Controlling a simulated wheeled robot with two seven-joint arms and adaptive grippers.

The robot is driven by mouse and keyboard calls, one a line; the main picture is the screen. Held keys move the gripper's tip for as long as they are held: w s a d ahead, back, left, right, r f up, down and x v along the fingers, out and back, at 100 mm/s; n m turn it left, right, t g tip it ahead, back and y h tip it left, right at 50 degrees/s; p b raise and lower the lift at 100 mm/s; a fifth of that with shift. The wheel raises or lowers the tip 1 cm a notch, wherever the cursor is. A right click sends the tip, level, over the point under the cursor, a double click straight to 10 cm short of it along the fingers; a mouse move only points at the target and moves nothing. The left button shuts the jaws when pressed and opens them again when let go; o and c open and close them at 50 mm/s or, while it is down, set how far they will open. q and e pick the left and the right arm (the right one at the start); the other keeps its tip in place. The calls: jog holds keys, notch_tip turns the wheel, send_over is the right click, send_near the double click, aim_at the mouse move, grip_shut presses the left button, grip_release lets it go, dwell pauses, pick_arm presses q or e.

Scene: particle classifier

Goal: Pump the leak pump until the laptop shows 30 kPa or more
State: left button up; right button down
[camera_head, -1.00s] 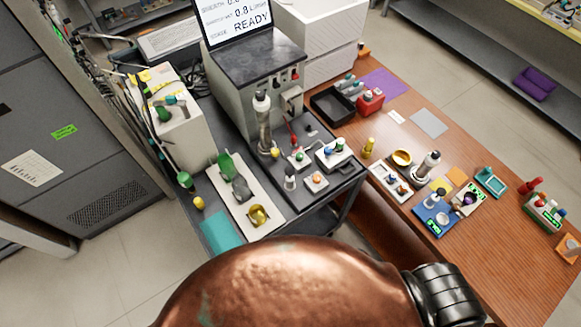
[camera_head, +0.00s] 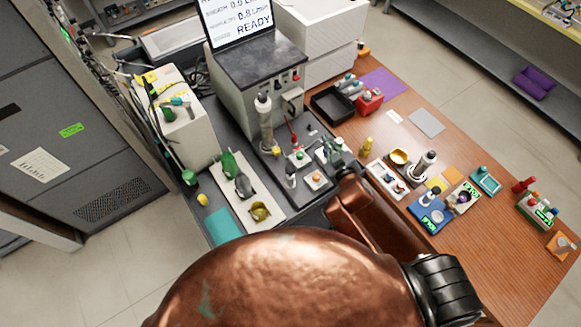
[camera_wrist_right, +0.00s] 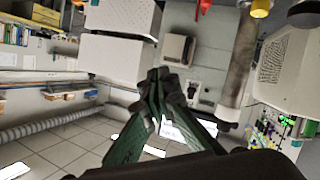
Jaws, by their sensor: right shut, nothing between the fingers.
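The laptop (camera_head: 238,24) stands on the tall grey instrument (camera_head: 252,72). Its cropped screen shows "READY" and flow lines in L/min; I read no kPa value. I cannot tell for sure which part is the leak pump. My left gripper is out of view.
Small blocks with coloured knobs (camera_head: 315,178) crowd the cart top. A white tray with green and yellow pieces (camera_head: 247,205) lies at left. A black tray (camera_head: 330,105) and several small devices occupy the wooden table (camera_head: 480,245) at right.

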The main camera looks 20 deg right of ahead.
jog(key=w+a+r+n+t+y, duration=0.2)
jog(key=a+r+n+y, duration=0.35)
jog(key=a+r, duration=0.45)
jog(key=w+a+r+n+t+y, duration=0.1)
jog(key=a+r+n+t+y, duration=0.1)
jog(key=a+r+n+y, duration=0.55)
jog(key=s+a+r+n+g+y, duration=0.2)
jog(key=s+a+n+g+y, duration=0.1)
jog(key=s+a+n+g, duration=0.55)
jog(key=s+a+r+n+g+y, duration=0.3)
jog(key=a+n+g, duration=0.3)
jog(key=a, duration=0.5)
jog(key=s+d+f+n+g+h, duration=0.1)
jog(key=s+f+n+g+h, duration=0.1)
jog(key=f+n+h, duration=0.35)
jog(key=s+d+f+n+g+h, duration=0.1)
jog(key=s+f+n+g+h, duration=0.15)
jog(key=f, duration=0.65)
jog(key=w+d+f+h, duration=0.2)
jog(key=w+d+h, duration=0.1)
jog(key=d, duration=0.4)
jog(key=w+d+f+t+h, duration=0.1)
jog(key=w+d+f+h, duration=0.1)
jog(key=d, duration=0.5)
jog(key=w+d+f+t+h, duration=0.1)
jog(key=w+d+f+h, duration=0.2)
jog(key=d, duration=0.5)
jog(key=shift+w+h, duration=0.75)
jog(key=shift+h, duration=0.35)
